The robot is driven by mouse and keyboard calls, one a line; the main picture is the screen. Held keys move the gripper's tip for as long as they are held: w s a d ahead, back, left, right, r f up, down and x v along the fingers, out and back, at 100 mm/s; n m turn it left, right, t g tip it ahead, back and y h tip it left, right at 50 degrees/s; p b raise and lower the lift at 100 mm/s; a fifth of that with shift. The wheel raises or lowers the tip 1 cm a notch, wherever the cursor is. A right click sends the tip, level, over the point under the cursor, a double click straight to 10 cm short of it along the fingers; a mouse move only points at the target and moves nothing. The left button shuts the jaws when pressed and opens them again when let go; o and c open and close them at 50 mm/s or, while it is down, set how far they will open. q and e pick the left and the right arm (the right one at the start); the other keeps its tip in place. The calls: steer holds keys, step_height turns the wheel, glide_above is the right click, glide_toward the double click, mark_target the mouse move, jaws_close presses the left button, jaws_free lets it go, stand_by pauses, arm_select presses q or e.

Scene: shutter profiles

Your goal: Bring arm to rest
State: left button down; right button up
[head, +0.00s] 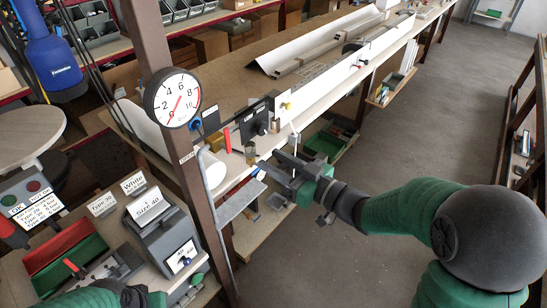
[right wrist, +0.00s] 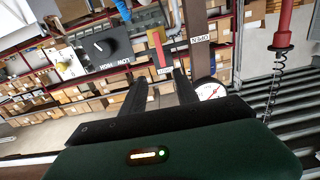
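My right arm comes in from the right in the head view, and its right gripper (head: 271,164) is beside the front edge of the long white profile bench. In the right wrist view its two dark fingers (right wrist: 160,88) stand apart with nothing visible between them. A red lever (right wrist: 157,48) with a black knob panel (right wrist: 102,46) is beyond the fingertips; the lever also shows in the head view (head: 228,138). My left arm (head: 95,298) shows only in part at the bottom left, over the control station; its fingers cannot be made out clearly.
A round pressure gauge (head: 172,98) sits on a brown post (head: 165,130) left of the right gripper. A grey bracket shelf (head: 240,200) is just below. The long bench (head: 225,60) runs behind. Grey floor (head: 420,130) is clear at the right.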

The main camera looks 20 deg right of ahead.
steer(key=d+f+m+g+h, duration=0.1)
steer(key=d+f+m+h, duration=0.2)
steer(key=d+f+h, duration=0.35)
steer(key=s+d+f+m+g+h+b, duration=0.1)
steer(key=s+f+m+g+h, duration=0.25)
steer(key=s+f+g, duration=0.45)
steer(key=s+a+f+g, duration=0.2)
steer(key=s+f, duration=0.5)
steer(key=s, duration=0.5)
steer(key=shift+f+g+h, duration=0.3)
steer(key=shift+g, duration=0.2)
